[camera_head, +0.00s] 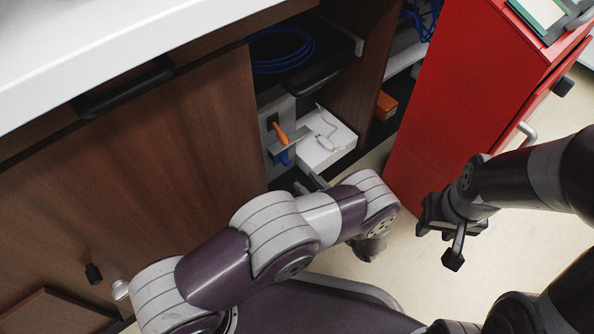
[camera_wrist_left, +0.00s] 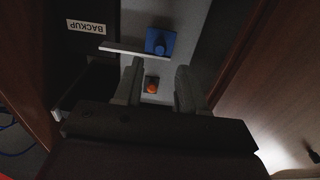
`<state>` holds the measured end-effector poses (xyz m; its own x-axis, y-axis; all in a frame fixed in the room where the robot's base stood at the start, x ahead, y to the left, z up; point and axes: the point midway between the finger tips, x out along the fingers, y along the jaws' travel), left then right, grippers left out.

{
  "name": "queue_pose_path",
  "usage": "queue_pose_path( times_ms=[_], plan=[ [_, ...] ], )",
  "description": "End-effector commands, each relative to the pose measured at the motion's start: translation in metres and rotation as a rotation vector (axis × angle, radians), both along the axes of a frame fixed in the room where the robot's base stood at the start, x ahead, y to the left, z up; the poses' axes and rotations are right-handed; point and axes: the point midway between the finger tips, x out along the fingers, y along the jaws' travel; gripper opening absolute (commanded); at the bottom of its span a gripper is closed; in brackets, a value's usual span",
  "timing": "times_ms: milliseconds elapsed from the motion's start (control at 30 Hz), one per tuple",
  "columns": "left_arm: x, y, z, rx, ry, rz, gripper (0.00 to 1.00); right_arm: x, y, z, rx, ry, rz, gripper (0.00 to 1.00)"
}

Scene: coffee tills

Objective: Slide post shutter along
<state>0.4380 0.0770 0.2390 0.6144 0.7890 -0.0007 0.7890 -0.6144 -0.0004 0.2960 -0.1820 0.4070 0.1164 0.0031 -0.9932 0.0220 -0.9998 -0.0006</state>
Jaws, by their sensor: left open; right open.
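A grey panel (camera_head: 272,125) stands inside the open cabinet bay, carrying an orange post (camera_head: 279,132) above a blue post (camera_head: 284,157). A thin pale plate (camera_head: 293,146), which looks like the shutter, sticks out between the posts. In the left wrist view, the plate (camera_wrist_left: 128,48) lies beside the blue post (camera_wrist_left: 160,41); the orange post (camera_wrist_left: 152,85) shows between my fingers. My left gripper (camera_wrist_left: 160,64) is open and short of the plate; I cannot tell its depth gap. In the head view its fingers (camera_head: 308,184) are below the panel. My right gripper (camera_head: 438,243) is open and empty.
A white box with a cable (camera_head: 327,140) sits right of the panel. A blue cable coil (camera_head: 281,50) lies on the shelf above. Wooden door (camera_head: 150,160) and red cabinet (camera_head: 455,90) flank the bay. A BACKUP label (camera_wrist_left: 86,27) shows on a dark surface.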

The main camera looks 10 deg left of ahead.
Motion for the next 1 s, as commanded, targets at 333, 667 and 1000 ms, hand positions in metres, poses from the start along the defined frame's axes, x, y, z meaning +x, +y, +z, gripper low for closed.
queue_pose_path(
  times_ms=[333,667,1000],
  plan=[
    [0.026,0.034,0.0,-0.001,0.001,0.003,0.4,0.0,0.0,0.002,0.0,0.0,0.0,0.43],
    [0.048,0.061,0.0,-0.002,0.0,-0.001,0.14,0.0,0.0,0.001,0.0,0.0,0.0,0.43],
    [0.054,0.056,-0.003,-0.003,0.0,-0.001,0.0,0.0,0.0,-0.007,0.0,0.0,0.0,0.43]
  ],
)
